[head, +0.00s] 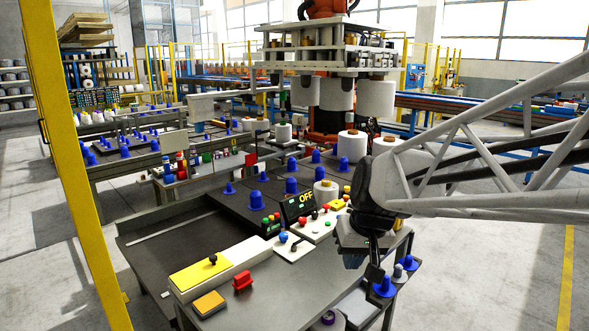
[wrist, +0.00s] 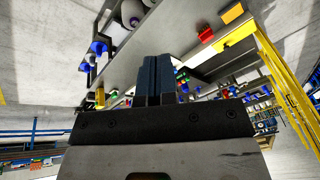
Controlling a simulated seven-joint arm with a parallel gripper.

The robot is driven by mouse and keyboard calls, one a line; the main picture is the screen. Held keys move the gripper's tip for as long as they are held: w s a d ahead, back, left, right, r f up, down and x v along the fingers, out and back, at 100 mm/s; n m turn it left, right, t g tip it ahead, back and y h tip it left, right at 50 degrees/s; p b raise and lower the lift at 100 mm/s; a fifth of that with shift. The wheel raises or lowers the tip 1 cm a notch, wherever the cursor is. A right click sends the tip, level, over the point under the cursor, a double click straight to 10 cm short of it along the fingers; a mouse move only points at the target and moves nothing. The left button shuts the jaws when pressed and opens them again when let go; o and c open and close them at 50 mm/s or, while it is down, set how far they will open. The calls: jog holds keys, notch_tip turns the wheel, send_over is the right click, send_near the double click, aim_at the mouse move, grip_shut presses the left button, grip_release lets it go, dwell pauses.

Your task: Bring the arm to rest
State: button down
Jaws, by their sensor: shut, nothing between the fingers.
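My arm (head: 480,165), a grey lattice arm, reaches in from the right of the head view. My gripper (head: 354,262) hangs at its end over the right part of the dark workbench (head: 265,290). In the wrist view my gripper's two dark fingers (wrist: 153,80) lie side by side, shut and empty. In the head view the fingertips are small and partly shaded, and nothing is seen in them.
The bench carries a yellow-topped white box (head: 200,273), a red block (head: 242,281), an orange block (head: 208,303) and a control panel reading OFF (head: 299,208). Blue pegs (head: 384,287) stand close right of my gripper. A yellow post (head: 75,150) rises at left.

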jog(key=s+d+f+m+h, duration=0.1)
jog(key=s+d, duration=0.2)
jog(key=s, duration=0.6)
jog(key=s+d+f+h, duration=0.1)
jog(key=s+d, duration=0.3)
jog(key=s, duration=0.5)
jog(key=shift+s+f+m, duration=0.2)
jog(key=shift+f+m, duration=0.15)
jog(key=shift+m, duration=0.05)
